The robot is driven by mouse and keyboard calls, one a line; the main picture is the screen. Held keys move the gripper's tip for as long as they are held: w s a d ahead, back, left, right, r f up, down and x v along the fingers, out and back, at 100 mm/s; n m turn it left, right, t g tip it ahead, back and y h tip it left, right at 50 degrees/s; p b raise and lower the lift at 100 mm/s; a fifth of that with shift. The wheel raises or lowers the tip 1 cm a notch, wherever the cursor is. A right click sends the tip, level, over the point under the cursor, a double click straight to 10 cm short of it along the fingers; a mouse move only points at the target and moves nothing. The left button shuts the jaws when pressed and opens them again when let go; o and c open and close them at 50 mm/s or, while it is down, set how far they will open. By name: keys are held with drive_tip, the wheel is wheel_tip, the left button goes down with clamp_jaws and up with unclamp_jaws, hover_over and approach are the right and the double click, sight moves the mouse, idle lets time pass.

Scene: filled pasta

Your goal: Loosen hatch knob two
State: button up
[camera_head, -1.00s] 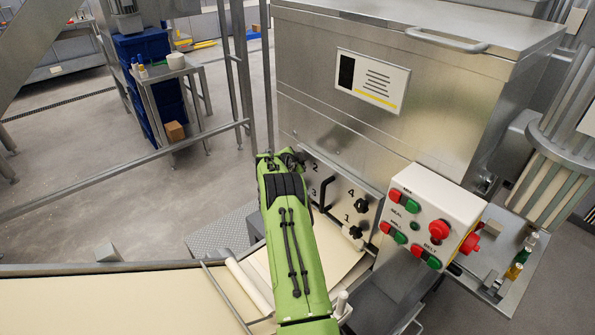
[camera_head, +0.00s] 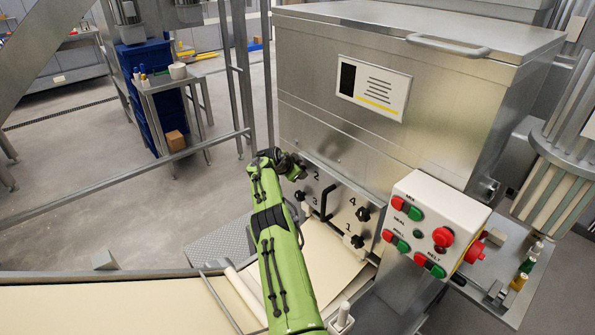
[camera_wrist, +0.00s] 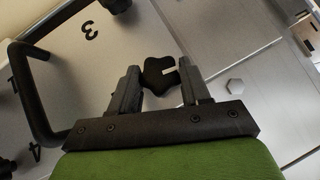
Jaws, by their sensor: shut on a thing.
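The hatch (camera_head: 335,207) is a metal panel on the front of the steel machine, with a black bar handle (camera_head: 325,203), printed numbers and black knobs. Knob two (camera_wrist: 160,75) is a black lobed knob at the hatch's upper left, by the printed 2. My gripper (camera_head: 294,167) reaches it from the left. In the wrist view, my gripper's two grey fingers (camera_wrist: 158,70) stand on either side of the knob and are shut on it. Knob four (camera_head: 363,214) and knob one (camera_head: 357,241) are free of my gripper. The fingertips are mostly hidden in the head view.
A white control box (camera_head: 437,222) with red and green buttons juts out right of the hatch. A cream sheet (camera_head: 330,260) runs below the hatch. A small side table (camera_head: 168,84) with bottles stands at the back left.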

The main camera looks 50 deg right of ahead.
drive_tip(key=o, duration=1)
drive_tip(key=shift+o, duration=0.2)
drive_tip(key=shift+r, duration=0.1)
drive_tip(key=b+v, duration=0.3)
drive_tip(key=v, duration=1.2)
drive_tip(key=shift+a+r, duration=0.15)
drive_tip(key=shift+a, duration=0.05)
